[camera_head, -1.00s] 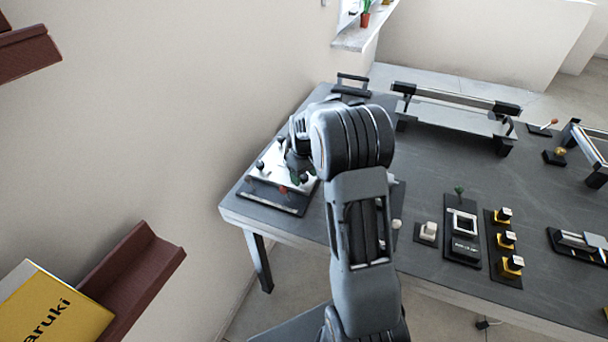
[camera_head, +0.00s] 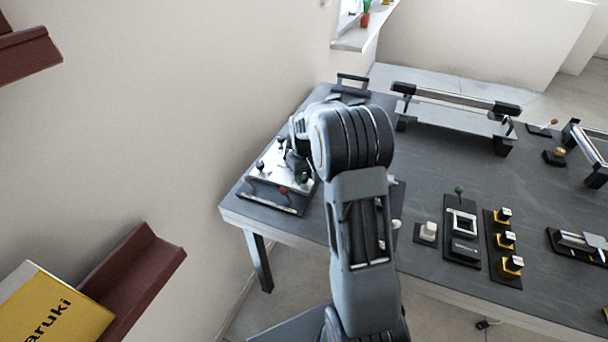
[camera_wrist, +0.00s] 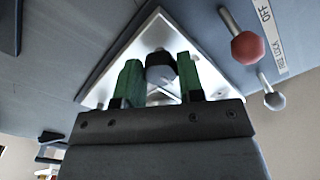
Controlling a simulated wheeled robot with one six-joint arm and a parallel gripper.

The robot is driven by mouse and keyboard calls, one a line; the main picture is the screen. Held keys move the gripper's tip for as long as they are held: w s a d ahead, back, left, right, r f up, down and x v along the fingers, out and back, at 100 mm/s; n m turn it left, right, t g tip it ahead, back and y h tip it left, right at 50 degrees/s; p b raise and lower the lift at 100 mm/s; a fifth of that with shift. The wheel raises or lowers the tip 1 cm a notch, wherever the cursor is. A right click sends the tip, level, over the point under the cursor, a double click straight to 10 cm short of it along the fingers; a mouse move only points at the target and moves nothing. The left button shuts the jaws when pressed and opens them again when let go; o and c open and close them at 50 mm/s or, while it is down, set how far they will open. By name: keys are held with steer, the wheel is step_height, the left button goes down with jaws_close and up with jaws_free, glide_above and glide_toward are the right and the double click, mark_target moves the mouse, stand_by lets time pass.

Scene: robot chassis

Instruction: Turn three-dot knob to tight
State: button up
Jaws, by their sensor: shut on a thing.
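A dark knob (camera_wrist: 160,66) stands on a pale triangular plate (camera_wrist: 140,42) in the wrist view. No dots or tight mark can be read on it. My gripper (camera_wrist: 160,80) has its two green fingers on either side of the knob, shut on it. In the head view my gripper (camera_head: 301,176) is over the white panel (camera_head: 262,180) at the table's left end. My arm hides part of that panel, and the knob cannot be made out there.
A red ball lever (camera_wrist: 247,47) and a grey ball (camera_wrist: 274,101) stand right of the plate, beside a label strip (camera_wrist: 271,35) reading OFF. Yellow-and-black knobs (camera_head: 507,240) and a white switch (camera_head: 428,232) are farther right on the dark table (camera_head: 440,180).

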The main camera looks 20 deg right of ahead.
steer(key=m, duration=0.6)
steer(key=shift+a+p, duration=0.1)
steer(key=shift+p, duration=0.2)
steer(key=m, duration=0.6)
steer(key=shift+w, duration=0.1)
stand_by(0.3)
steer(key=o, duration=0.9)
step_height(320, 180, up, 14)
steer(key=shift+f+p, duration=0.1)
steer(key=shift+p, duration=0.3)
